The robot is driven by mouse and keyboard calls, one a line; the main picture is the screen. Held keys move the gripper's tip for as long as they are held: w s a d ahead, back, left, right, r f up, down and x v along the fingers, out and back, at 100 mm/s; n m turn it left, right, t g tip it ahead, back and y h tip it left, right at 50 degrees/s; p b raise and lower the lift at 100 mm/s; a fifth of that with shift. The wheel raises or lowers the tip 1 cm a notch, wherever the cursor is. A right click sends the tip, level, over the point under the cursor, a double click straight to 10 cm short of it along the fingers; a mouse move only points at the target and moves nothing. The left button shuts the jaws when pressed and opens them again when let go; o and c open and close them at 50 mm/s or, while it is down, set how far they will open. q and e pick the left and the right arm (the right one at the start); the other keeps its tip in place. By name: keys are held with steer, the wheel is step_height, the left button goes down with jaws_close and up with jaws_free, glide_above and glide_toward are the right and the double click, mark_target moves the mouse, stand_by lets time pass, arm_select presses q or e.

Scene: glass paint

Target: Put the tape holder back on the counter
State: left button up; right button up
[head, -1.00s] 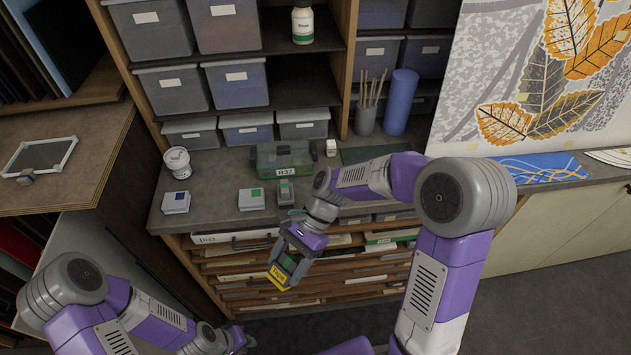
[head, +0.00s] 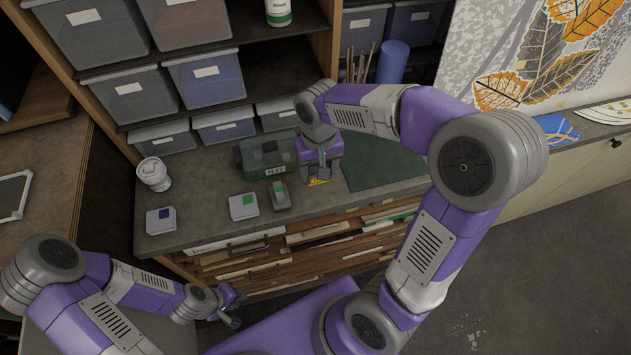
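The tape holder, a dark piece with a yellow label (head: 318,182), is at my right gripper (head: 320,172), over the front part of the grey counter (head: 205,205). The gripper points down and appears shut on it, hiding most of it. I cannot tell whether the holder touches the counter. My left gripper (head: 229,308) is low, in front of the drawers, empty, with its fingers apart.
A green case (head: 266,158), a grey device (head: 279,197), two small boxes with green (head: 244,207) and blue (head: 161,220) squares, and a white tub (head: 153,174) stand on the counter. A dark green mat (head: 385,165) lies at right. Shelves with bins (head: 205,80) rise behind.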

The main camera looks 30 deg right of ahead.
step_height(320, 180, down, 7)
steer(key=shift+b, duration=0.45)
steer(key=o, duration=1.2)
step_height(320, 180, up, 12)
steer(key=shift+r+p, duration=0.1)
steer(key=shift+p, duration=0.9)
